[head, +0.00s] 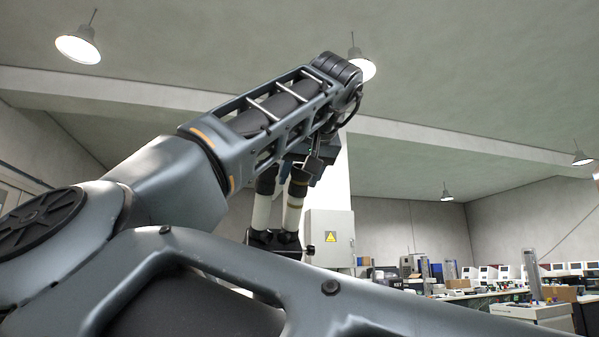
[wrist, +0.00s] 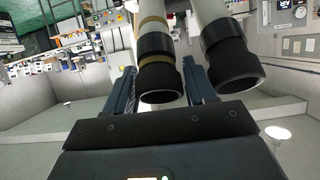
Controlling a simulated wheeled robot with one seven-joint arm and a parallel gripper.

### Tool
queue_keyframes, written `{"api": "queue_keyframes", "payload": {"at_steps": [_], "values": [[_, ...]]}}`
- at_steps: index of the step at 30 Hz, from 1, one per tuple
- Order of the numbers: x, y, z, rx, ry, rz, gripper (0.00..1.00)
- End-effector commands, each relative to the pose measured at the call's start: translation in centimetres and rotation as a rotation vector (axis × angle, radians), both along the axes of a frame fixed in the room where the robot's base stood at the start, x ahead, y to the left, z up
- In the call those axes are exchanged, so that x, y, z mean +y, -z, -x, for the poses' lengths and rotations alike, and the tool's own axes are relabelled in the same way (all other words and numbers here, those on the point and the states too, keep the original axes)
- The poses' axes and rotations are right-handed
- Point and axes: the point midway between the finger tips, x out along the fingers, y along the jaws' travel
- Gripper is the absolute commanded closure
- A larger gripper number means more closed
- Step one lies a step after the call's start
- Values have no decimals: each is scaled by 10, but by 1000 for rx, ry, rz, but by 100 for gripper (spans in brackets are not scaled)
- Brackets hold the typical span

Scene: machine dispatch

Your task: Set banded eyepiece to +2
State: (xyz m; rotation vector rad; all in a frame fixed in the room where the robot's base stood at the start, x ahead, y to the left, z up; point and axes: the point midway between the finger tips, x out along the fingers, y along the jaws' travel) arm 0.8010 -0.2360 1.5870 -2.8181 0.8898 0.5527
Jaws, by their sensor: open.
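The banded eyepiece (wrist: 160,80) is a black cup on a pale tube with gold bands, seen in the middle of the wrist view. In the head view the banded eyepiece (head: 298,188) is the right one of the pair. My gripper (wrist: 158,96) is open, with one blue finger on each side of the banded eyepiece's cup. I cannot tell whether either finger touches it. In the head view my gripper (head: 314,162) is partly hidden by my arm. No scale marks or setting on the eyepiece can be read.
The plain eyepiece (wrist: 233,62) stands close beside the banded one, near my right finger. A grey cabinet with a yellow warning sign (head: 330,238) is behind the eyepieces. Benches with equipment (head: 470,290) stand at the far right. My arm hides much of the head view.

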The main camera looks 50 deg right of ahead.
Motion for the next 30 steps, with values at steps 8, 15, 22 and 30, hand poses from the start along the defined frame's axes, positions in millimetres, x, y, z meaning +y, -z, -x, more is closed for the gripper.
{"api": "queue_keyframes", "payload": {"at_steps": [8, 15, 22, 30], "values": [[0, 0, 0, 0, 0, 0, 52], [0, 0, 0, 0, 0, 0, 75], [0, 0, 0, -2, 6, -3, 82], [-1, -1, 0, -34, 80, -52, 82]]}}
